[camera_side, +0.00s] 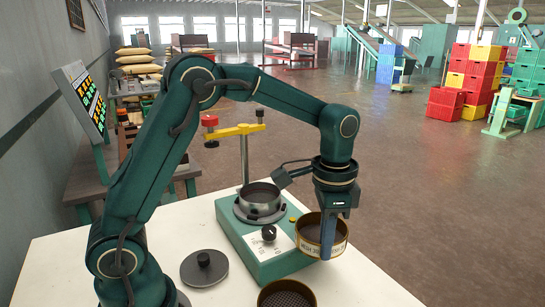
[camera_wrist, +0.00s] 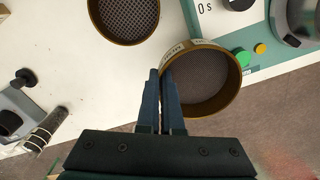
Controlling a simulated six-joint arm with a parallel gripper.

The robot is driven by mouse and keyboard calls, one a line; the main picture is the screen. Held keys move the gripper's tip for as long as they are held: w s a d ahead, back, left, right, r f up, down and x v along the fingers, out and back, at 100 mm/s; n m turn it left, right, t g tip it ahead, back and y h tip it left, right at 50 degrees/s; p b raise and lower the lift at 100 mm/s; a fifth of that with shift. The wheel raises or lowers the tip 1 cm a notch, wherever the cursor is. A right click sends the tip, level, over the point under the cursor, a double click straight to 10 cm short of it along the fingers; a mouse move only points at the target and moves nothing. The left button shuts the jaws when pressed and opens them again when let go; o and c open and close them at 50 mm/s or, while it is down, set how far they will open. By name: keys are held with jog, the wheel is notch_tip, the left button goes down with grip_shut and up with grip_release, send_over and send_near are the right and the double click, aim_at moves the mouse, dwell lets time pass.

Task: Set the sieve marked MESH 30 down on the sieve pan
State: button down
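A brass-rimmed sieve (camera_side: 336,243) with a dark mesh hangs at the front right of the green shaker. Its label starts with MESH, but I cannot read the number surely. My gripper (camera_side: 328,232) points down with its fingers at the sieve's rim. In the wrist view the fingers (camera_wrist: 160,78) are close together on the left rim of this sieve (camera_wrist: 208,80). The grey sieve pan (camera_side: 260,203) sits on the shaker, behind and left of the held sieve. Its edge shows at top right in the wrist view (camera_wrist: 290,25).
A second sieve (camera_side: 287,298) stands on the white table (camera_side: 130,265) at the front. A grey lid with a knob (camera_side: 204,268) lies left of the shaker (camera_side: 270,258). A post with a yellow clamp bar (camera_side: 236,131) rises behind the pan.

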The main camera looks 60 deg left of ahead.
jog(key=a+r, duration=0.2)
jog(key=a, duration=0.1)
jog(key=s+a+r, duration=0.1)
jog(key=a, duration=0.1)
jog(key=shift+a+r, duration=0.15)
jog(key=shift+a, duration=0.05)
jog(key=shift+s+a+r+m, duration=0.25)
jog(key=shift+s+r+m, duration=0.05)
jog(key=shift+r+m, duration=0.1)
jog(key=s+a+r, duration=0.2)
jog(key=a+r, duration=0.4)
jog(key=a, duration=0.6)
jog(key=shift+a+r+n, duration=0.2)
jog(key=shift+r+n, duration=0.1)
jog(key=shift+n, duration=0.1)
jog(key=shift+f, duration=0.1)
jog(key=shift+f, duration=2.8)
jog(key=shift+f, duration=1.15)
jog(key=c, duration=1)
grip_release()
